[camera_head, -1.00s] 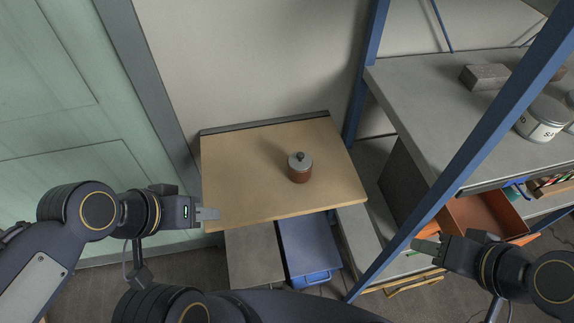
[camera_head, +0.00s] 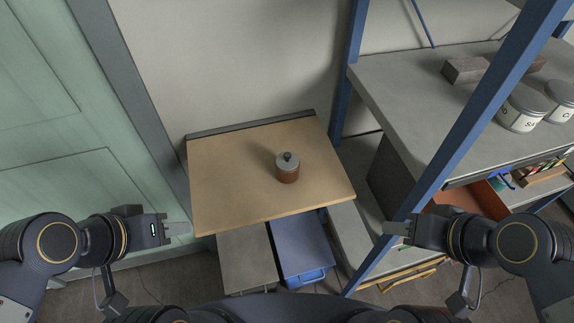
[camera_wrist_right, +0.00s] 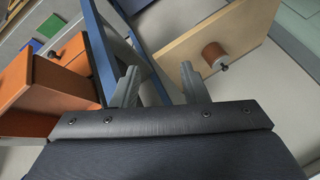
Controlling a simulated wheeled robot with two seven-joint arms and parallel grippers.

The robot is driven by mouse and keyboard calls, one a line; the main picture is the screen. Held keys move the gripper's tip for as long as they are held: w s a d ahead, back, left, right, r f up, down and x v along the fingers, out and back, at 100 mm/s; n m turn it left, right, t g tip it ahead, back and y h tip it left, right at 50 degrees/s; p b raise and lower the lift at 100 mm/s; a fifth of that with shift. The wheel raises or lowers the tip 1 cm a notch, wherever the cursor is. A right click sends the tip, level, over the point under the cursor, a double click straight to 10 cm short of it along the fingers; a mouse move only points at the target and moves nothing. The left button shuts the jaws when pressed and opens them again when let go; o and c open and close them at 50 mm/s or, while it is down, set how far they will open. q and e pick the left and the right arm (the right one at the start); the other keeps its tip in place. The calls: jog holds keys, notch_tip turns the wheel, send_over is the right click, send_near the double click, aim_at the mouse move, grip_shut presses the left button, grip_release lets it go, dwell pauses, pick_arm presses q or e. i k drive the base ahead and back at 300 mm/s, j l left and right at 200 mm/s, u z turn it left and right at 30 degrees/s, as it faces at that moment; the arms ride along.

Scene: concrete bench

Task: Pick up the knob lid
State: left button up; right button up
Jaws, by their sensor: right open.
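The knob lid (camera_head: 288,160) is a grey disc with a dark round knob. It sits on a brown cylindrical pot (camera_head: 288,175) standing on the wooden table. The right wrist view also shows the pot (camera_wrist_right: 211,54) and the lid's dark knob (camera_wrist_right: 224,67), tilted in the picture. My right gripper (camera_head: 388,228) is to the right of and below the table in the head view; its two fingers (camera_wrist_right: 160,85) are apart with nothing between them. My left gripper (camera_head: 186,229) is at the table's front left corner in the picture, away from the pot; its jaw opening cannot be made out.
The wooden table top (camera_head: 230,180) is otherwise clear. A blue drawer unit (camera_head: 300,245) is below it. An orange bin (camera_head: 483,200) is below.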

aim_at(286, 160)
jog(key=j+u, duration=0.35)
jog(key=i+j+u, duration=0.1)
jog(key=j+u, duration=0.3)
